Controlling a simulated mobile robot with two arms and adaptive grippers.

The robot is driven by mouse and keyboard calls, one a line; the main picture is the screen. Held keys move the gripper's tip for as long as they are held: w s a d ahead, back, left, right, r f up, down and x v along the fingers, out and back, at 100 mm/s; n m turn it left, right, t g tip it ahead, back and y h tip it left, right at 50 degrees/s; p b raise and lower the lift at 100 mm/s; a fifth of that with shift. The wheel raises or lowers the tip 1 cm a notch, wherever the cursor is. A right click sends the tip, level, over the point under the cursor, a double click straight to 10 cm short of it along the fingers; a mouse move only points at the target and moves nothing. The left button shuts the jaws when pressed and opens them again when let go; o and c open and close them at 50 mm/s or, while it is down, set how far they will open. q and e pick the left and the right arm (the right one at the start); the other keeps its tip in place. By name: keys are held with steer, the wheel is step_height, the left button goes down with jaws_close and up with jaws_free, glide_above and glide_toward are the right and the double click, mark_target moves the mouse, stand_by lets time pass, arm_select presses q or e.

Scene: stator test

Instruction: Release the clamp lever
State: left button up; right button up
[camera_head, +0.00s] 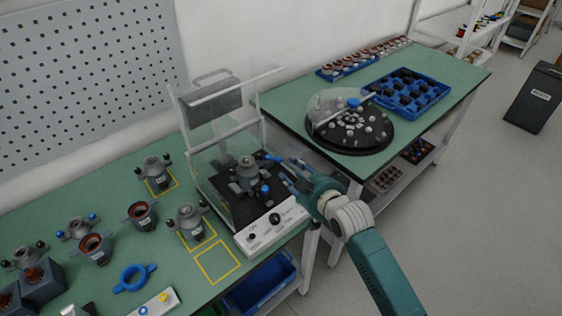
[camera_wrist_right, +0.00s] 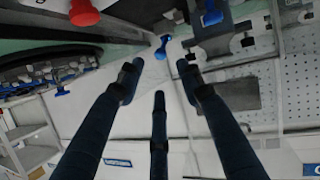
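The test station (camera_head: 232,205) is a clear-walled fixture with a stator (camera_head: 246,172) seated on its black base. A blue-handled clamp lever (camera_head: 272,157) sticks out on the right side of the stator. My right gripper (camera_head: 281,168) comes in from the right, its fingers just beside the lever. In the wrist view its fingers (camera_wrist_right: 158,82) are spread with nothing between them. A blue-ended lever (camera_wrist_right: 163,46) lies beyond the fingertips there, seemingly apart from them; the exact gap is unclear. My left gripper is not in view.
A white control panel (camera_head: 272,228) with knobs fronts the station. Stators such as this one (camera_head: 192,222) and a blue ring (camera_head: 133,278) lie on the green bench to the left. A black turntable (camera_head: 350,140) and blue tray (camera_head: 410,94) stand on the bench behind right.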

mark_target(280, 161)
steer(key=x, duration=0.9)
steer(key=shift+w+a+f+p, duration=0.15)
steer(key=shift+w+a+p, duration=0.1)
steer(key=shift+p, duration=0.1)
steer(key=shift+c, duration=0.2)
jaws_close()
